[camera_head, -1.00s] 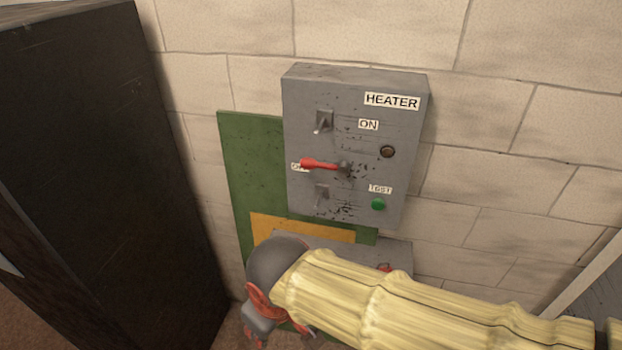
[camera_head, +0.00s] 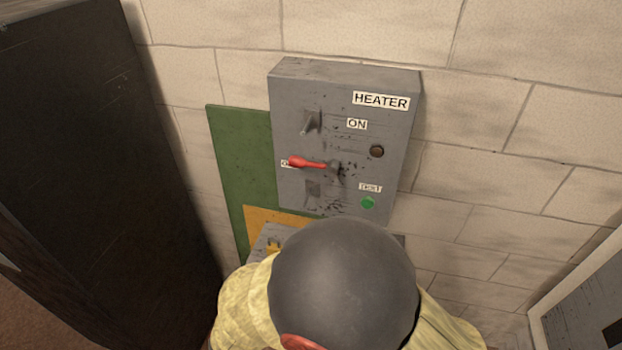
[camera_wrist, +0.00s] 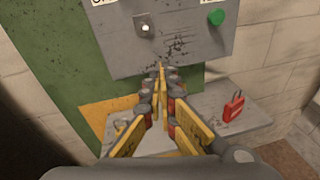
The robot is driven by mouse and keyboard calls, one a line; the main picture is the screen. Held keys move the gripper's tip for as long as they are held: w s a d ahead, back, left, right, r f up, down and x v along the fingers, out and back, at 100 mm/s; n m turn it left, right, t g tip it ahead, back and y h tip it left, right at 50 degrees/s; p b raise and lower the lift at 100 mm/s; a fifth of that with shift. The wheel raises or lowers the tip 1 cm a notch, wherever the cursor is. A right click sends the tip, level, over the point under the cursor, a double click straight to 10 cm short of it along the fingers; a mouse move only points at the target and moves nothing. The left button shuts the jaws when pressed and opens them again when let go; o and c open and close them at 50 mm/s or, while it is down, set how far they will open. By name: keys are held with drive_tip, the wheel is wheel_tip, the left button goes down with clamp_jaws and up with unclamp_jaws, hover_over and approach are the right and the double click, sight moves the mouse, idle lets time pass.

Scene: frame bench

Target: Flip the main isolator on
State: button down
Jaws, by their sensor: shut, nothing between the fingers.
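The grey HEATER box (camera_head: 395,125) is fixed to the block wall. Its red-handled lever (camera_head: 306,162) points left, its grip partly over a label there; an ON label sits higher up. The lever is not clearly seen in the wrist view. My gripper (camera_wrist: 162,68) is shut and empty in the wrist view, its fingertips in front of the lower part of the box (camera_wrist: 200,50). Whether they touch it I cannot tell. In the head view my arm hides the gripper.
The box carries metal toggles (camera_head: 311,122), a dark round lamp (camera_head: 377,151) and a green button (camera_head: 368,202). Below are a grey ledge (camera_wrist: 205,122) and a red padlock (camera_wrist: 233,107). A dark cabinet (camera_head: 90,150) stands left; another grey panel (camera_head: 590,310) is lower right.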

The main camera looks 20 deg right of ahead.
sight(310, 164)
drive_tip(key=w+a+r+n+t, duration=0.2)
drive_tip(key=w+r+t, duration=0.1)
drive_tip(key=r, duration=0.2)
drive_tip(key=shift+w+r+n, duration=0.2)
drive_tip(key=shift+w+n, duration=0.05)
drive_tip(key=shift+n, duration=0.15)
drive_tip(key=w+d+r+b, duration=0.2)
drive_tip(key=w+d+r, duration=0.2)
drive_tip(key=w+d, duration=0.2)
drive_tip(key=w, duration=0.2)
drive_tip(key=shift+w+d+r, duration=0.15)
drive_tip(key=shift+w+r, duration=0.05)
drive_tip(key=shift+w, duration=0.1)
drive_tip(key=shift+r, duration=0.1)
drive_tip(key=shift+r, duration=0.1)
